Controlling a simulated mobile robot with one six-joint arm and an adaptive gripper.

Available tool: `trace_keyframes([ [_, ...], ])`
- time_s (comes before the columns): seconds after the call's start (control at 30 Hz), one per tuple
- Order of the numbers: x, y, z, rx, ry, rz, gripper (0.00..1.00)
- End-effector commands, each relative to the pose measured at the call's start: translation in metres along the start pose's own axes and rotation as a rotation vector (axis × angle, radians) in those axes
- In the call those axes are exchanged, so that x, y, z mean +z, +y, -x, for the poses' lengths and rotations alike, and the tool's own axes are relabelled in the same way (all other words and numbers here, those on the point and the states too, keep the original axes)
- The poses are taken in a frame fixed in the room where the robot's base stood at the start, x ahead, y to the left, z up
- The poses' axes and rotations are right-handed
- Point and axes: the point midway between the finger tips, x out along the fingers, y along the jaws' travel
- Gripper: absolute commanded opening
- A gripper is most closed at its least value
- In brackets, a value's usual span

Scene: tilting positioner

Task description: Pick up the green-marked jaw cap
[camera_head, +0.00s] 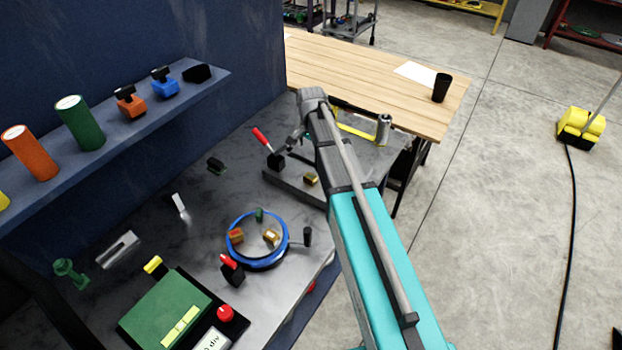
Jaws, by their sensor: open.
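A small green piece (259,214) stands at the far side inside the blue-rimmed round dish (231,254); it looks like the green-marked jaw cap, but it is too small to be sure. An orange-brown block (236,236) and a brass-coloured block (271,236) are in the same dish. My gripper (290,147) is open, beyond the dish, low over the metal plate near a red-handled clamp. It is apart from the green piece. Its fingertips are small and partly hidden by my arm.
The red-handled clamp (262,138) and a gold block (310,179) are by the plate. A second red-handled part (230,262) and a dark post (307,236) stand close to the dish. A green box (165,310) is at the front. A shelf (130,135) overhangs the left.

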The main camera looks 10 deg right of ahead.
Motion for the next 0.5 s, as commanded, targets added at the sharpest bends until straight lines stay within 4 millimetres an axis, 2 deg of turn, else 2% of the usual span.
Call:
trace_keyframes([
  [0.5,0.001,-0.001,-0.037,0.000,0.000,0.002,1.00],
])
